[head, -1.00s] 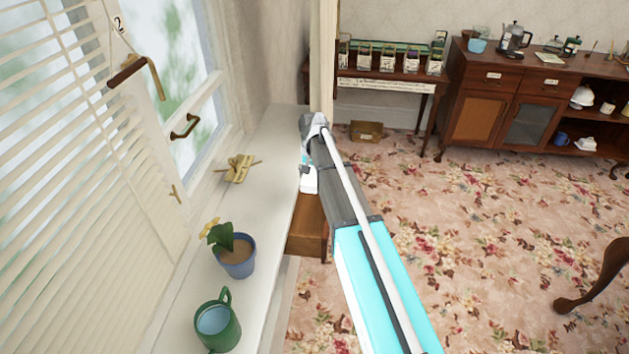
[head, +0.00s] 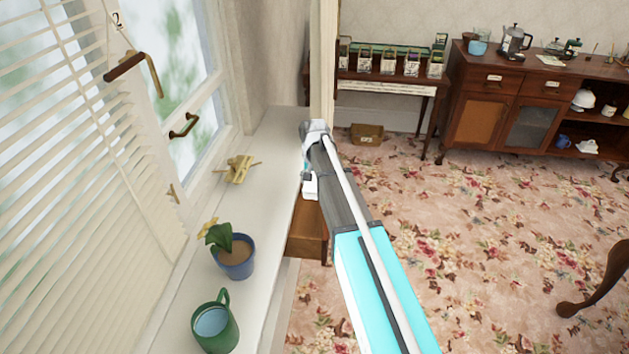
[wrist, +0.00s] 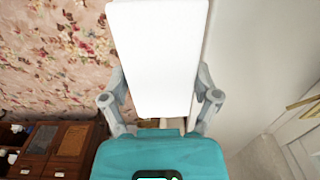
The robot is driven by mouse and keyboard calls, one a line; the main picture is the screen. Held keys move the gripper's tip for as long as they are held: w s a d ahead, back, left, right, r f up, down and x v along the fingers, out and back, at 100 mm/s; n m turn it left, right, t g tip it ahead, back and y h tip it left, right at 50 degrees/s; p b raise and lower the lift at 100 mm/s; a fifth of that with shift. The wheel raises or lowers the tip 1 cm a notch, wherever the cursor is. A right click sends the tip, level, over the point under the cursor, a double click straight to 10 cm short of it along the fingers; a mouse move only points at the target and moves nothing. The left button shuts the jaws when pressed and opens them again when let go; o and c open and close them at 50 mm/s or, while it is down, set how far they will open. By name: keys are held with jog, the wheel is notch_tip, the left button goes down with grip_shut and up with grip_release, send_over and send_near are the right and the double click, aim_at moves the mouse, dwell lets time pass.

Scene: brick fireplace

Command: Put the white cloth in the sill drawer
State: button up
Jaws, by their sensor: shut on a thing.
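The white cloth (wrist: 155,60) is a flat, pale rectangle between the two fingers of my gripper (wrist: 161,88) in the wrist view. The fingers are shut on its sides. In the head view a small white patch (head: 310,187), which looks like the cloth, shows at the sill's right edge beside my arm. A brown wooden drawer (head: 305,235) juts out under the sill's right edge, nearer the camera than the white patch. My arm hides part of it, and its inside cannot be made out. My gripper's fingers are mostly hidden in the head view.
The white sill (head: 268,190) holds a green mug (head: 215,325), a potted plant (head: 236,258) and a yellowish cleat-like piece (head: 238,170). The window and blind (head: 70,200) stand left. Floral carpet (head: 470,240) is open at right; a wooden cabinet (head: 475,110) stands behind.

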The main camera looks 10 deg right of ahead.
jog(key=shift+f+b, duration=10.95)
jog(key=shift+f, duration=0.25)
jog(key=o, duration=0.8)
jog(key=shift+o, duration=0.2)
jog(key=shift+w+r, duration=0.15)
jog(key=shift+w, duration=0.05)
